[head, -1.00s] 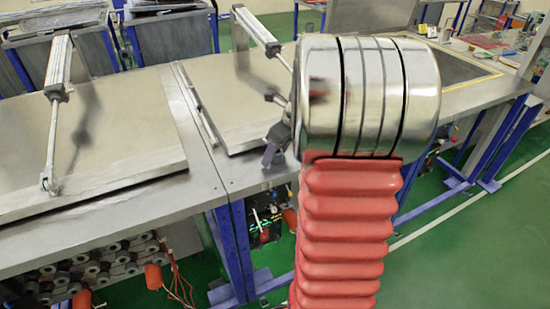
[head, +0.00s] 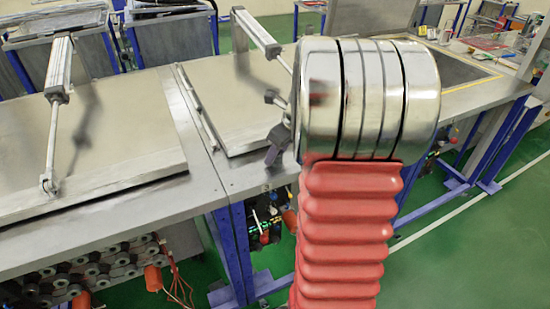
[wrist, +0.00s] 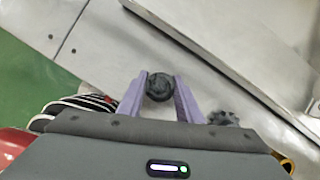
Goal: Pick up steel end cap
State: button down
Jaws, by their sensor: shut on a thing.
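In the wrist view, the steel end cap (wrist: 159,87) is a small, dark, round piece. It sits between the two purple fingers of my gripper (wrist: 160,90), near their tips, and they are shut on it. In the head view my gripper (head: 274,150) shows in part at the left side of my large metal arm joint, over the front edge of the workbench (head: 225,172). The cap cannot be made out clearly there. I cannot tell how high the cap is above the bench.
A flat metal lid (head: 255,130) with a pneumatic cylinder (head: 257,32) lies just behind my gripper. A larger lid (head: 115,150) with its own cylinder (head: 60,65) is at the left. A dark toothed knob (wrist: 222,118) is right of the fingers. Green floor (head: 440,260) is clear at the right.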

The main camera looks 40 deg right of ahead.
jog(key=shift+r, duration=0.1)
notch_tip(320, 180, up, 10)
dwell(0.4)
dwell(0.6)
